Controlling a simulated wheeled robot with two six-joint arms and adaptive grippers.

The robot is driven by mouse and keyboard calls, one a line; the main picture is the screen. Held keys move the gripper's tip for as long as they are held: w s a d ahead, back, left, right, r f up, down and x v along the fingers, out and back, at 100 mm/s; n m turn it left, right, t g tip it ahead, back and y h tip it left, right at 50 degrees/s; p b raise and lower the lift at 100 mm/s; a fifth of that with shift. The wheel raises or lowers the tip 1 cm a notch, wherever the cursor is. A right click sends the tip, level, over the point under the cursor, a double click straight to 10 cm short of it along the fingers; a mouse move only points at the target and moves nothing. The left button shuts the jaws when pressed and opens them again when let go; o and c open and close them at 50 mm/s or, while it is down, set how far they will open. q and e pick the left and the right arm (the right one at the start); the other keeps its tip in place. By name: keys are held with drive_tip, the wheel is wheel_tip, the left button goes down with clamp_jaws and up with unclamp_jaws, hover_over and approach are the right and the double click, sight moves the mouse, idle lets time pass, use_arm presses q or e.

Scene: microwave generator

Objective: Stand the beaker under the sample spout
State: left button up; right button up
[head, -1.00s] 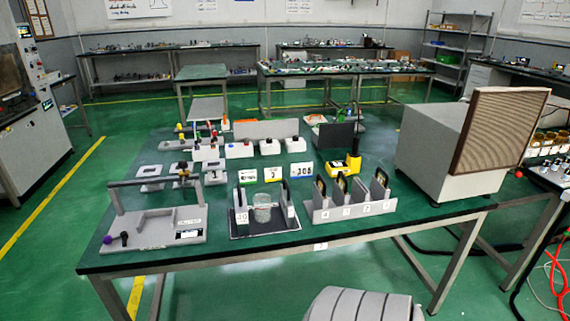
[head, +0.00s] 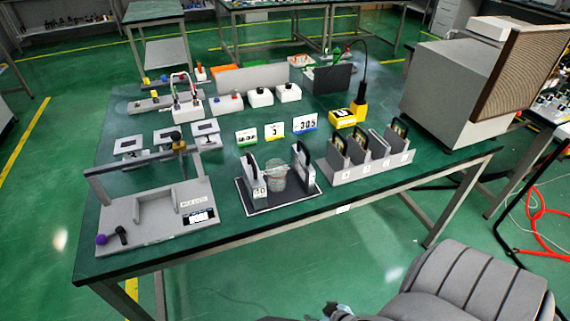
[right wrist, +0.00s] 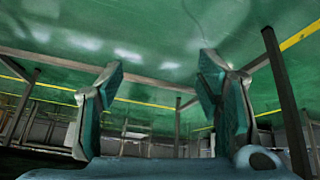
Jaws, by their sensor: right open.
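The clear glass beaker (head: 275,178) stands upright on a dark tray (head: 254,209) between two grey uprights near the table's front edge. To its left is a grey station (head: 172,224) with an overhead bar (head: 120,163), a raised bracket, a small display and a purple knob. I cannot clearly make out the sample spout. My right gripper (right wrist: 158,75) is open and empty in the right wrist view, with floor and table legs beyond it. My left gripper is not in view.
A grey rack (head: 350,178) with several dark-handled plates stands right of the beaker. A large grey box (head: 440,90) with a brown grille is at the table's right. Number cards and white switch boxes lie behind.

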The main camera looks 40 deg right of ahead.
drive_tip(key=w+d+r+t+p, duration=0.1)
drive_tip(key=w+r+t, duration=0.2)
drive_tip(key=w+r, duration=0.45)
drive_tip(key=w+d+r+t, duration=0.1)
drive_tip(key=w+r+t, duration=0.25)
drive_tip(key=r, duration=0.75)
drive_tip(key=w+d+r+t+p, duration=0.1)
drive_tip(key=w+r+t, duration=0.2)
drive_tip(key=w+r, duration=0.45)
drive_tip(key=m+t+h, duration=0.1)
drive_tip(key=t, duration=0.1)
approach(272, 161)
drive_tip(key=w+b, duration=0.1)
drive_tip(key=b, duration=0.3)
drive_tip(key=shift+w+f, duration=0.15)
drive_tip(key=shift+w, duration=0.2)
drive_tip(key=w+b, duration=0.2)
drive_tip(key=w, duration=0.1)
drive_tip(key=w+b, duration=0.1)
drive_tip(key=w, duration=0.1)
drive_tip(key=shift+d, duration=0.35)
drive_tip(key=shift+w+b, duration=0.3)
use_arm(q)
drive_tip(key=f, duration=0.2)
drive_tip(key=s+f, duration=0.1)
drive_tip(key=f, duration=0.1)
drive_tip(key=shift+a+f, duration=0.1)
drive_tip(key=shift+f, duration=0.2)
use_arm(e)
drive_tip(key=shift+r, duration=0.25)
